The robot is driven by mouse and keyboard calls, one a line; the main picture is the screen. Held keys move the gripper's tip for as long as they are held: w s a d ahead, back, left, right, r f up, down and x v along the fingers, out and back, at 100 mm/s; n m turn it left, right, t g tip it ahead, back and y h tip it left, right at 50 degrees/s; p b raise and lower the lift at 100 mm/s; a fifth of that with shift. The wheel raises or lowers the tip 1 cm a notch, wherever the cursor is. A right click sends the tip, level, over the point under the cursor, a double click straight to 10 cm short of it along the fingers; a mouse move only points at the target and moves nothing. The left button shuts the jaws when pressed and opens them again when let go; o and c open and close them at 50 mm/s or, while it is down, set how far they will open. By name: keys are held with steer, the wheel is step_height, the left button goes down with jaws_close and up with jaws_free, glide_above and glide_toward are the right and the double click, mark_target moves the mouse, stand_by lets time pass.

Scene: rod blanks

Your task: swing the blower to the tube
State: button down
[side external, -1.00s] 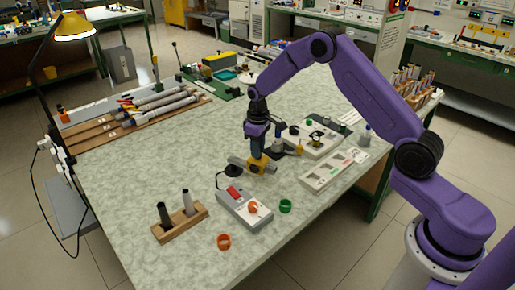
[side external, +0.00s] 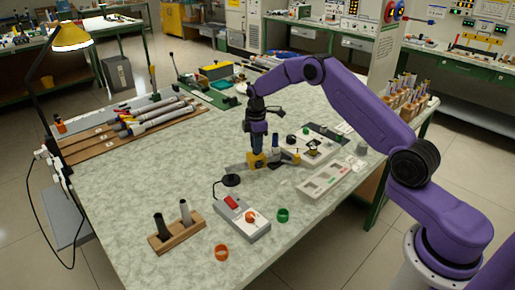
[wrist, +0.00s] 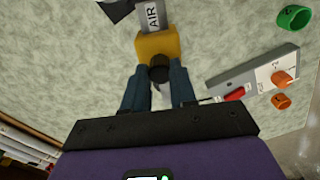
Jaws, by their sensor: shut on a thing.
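The blower is a yellow block (side external: 256,161) with a grey barrel, and it stands low over the bench. In the wrist view its yellow block (wrist: 157,45) and grey barrel marked AIR (wrist: 153,15) point away from me, with a dark round knob on the near side. My gripper (side external: 257,149) comes down from above and is shut on the blower; in the wrist view the blue fingers (wrist: 157,88) flank the knob.
A grey control box with a red switch (side external: 231,203) lies in front. A green ring (side external: 283,215) and an orange ring (side external: 222,252) lie nearby. A wooden holder (side external: 178,238) carries a black and a white rod. A pale tray (side external: 325,180) is at right.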

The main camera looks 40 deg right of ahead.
steer(key=shift+w+d+n, duration=0.2)
steer(key=shift+w+n, duration=0.35)
steer(key=shift+n, duration=0.05)
steer(key=shift+w+d+n, duration=0.15)
steer(key=shift+w+n, duration=0.35)
steer(key=shift+n, duration=0.1)
steer(key=shift+w+r, duration=0.1)
steer(key=c, duration=0.9)
jaws_free()
step_height(320, 180, up, 17)
steer(key=shift+r, duration=0.2)
